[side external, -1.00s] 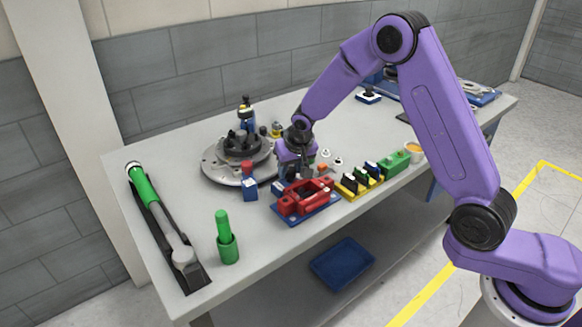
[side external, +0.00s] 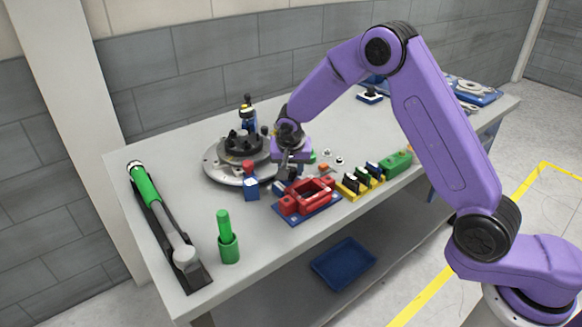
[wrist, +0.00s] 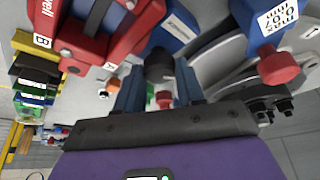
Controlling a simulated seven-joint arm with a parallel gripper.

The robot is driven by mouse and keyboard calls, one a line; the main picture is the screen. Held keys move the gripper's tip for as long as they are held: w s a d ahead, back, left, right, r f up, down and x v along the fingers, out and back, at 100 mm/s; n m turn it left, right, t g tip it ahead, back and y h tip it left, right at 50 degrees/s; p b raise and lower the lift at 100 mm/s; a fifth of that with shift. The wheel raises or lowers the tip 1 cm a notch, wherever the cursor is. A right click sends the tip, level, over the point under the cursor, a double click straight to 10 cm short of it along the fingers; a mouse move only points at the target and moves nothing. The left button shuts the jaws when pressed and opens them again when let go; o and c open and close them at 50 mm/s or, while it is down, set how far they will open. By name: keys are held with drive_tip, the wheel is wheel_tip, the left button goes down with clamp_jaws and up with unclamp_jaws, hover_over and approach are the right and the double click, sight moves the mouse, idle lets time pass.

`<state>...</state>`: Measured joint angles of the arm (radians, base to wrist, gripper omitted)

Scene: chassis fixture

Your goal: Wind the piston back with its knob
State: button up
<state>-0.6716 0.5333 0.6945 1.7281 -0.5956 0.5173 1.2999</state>
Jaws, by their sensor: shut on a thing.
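My gripper (side external: 284,172) is above the table between the round grey disc and the red caliper-like fixture (side external: 308,197). In the wrist view its two blue fingers (wrist: 160,82) are shut on a dark cylindrical knob (wrist: 159,64). A small red part (wrist: 164,99) shows between the fingers, close to the palm. The red fixture (wrist: 95,30) stands beside the fingers at upper left in the wrist view. I cannot make out the piston in either view.
The grey disc with its hub (side external: 240,146) and a blue block with a red top (side external: 250,188) stand left of my gripper. Yellow-based holders (side external: 358,184) and a green block (side external: 396,162) lie to the right. A green-handled tool (side external: 160,215) lies at far left.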

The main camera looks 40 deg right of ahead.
drive_tip(key=o, duration=0.7)
drive_tip(key=v, duration=1.7)
drive_tip(key=shift+s+r, duration=0.15)
